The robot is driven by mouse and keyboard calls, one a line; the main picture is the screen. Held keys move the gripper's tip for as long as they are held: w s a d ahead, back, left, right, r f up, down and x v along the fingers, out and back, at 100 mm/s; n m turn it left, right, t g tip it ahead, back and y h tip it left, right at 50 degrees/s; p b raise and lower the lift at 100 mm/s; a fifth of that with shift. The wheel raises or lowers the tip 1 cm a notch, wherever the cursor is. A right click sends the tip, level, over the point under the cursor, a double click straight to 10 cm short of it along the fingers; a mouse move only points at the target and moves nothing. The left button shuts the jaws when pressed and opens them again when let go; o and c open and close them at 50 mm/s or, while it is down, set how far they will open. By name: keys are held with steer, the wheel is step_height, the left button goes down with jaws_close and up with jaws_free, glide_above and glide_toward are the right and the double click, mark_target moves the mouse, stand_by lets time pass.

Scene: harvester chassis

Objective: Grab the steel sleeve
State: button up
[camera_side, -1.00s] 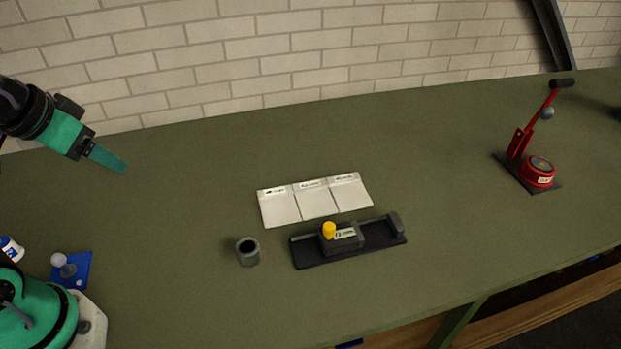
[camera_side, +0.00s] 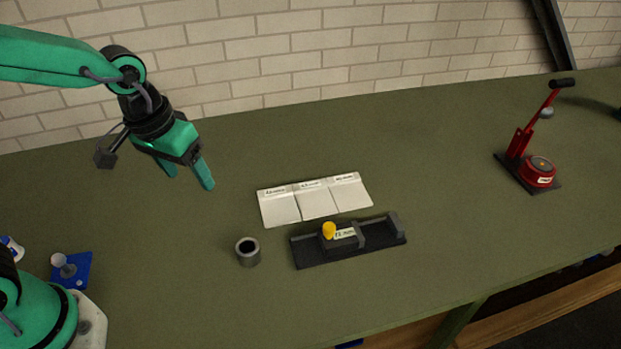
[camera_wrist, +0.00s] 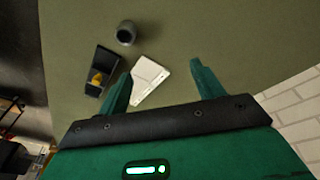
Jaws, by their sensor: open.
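The steel sleeve (camera_side: 248,252) is a short grey hollow cylinder standing upright on the green bench, just left of the black fixture. It also shows in the wrist view (camera_wrist: 126,34), near the top. My gripper (camera_side: 190,182) is in the air above the bench, up and to the left of the sleeve. Its two green fingers are spread with nothing between them. In the wrist view my gripper (camera_wrist: 160,82) has its fingers apart, and the sleeve lies beyond the left fingertip.
A black fixture (camera_side: 380,238) with a yellow knob (camera_side: 329,230) stands right of the sleeve. A white three-part tray (camera_side: 318,203) lies behind it. A red lever press (camera_side: 537,172) stands far right. A blue stand (camera_side: 80,272) is at left.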

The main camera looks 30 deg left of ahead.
steer(key=g, duration=0.2)
glide_above(248, 246)
steer(key=shift+n+y, duration=0.3)
steer(key=f, duration=0.9)
steer(key=shift+a, duration=0.3)
steer(key=shift+d+f, duration=0.35)
steer(key=shift+f, duration=1.45)
steer(key=shift+f, duration=0.15)
steer(key=shift+f, duration=2.45)
steer(key=c, duration=1.2)
steer(key=shift+c, duration=0.2)
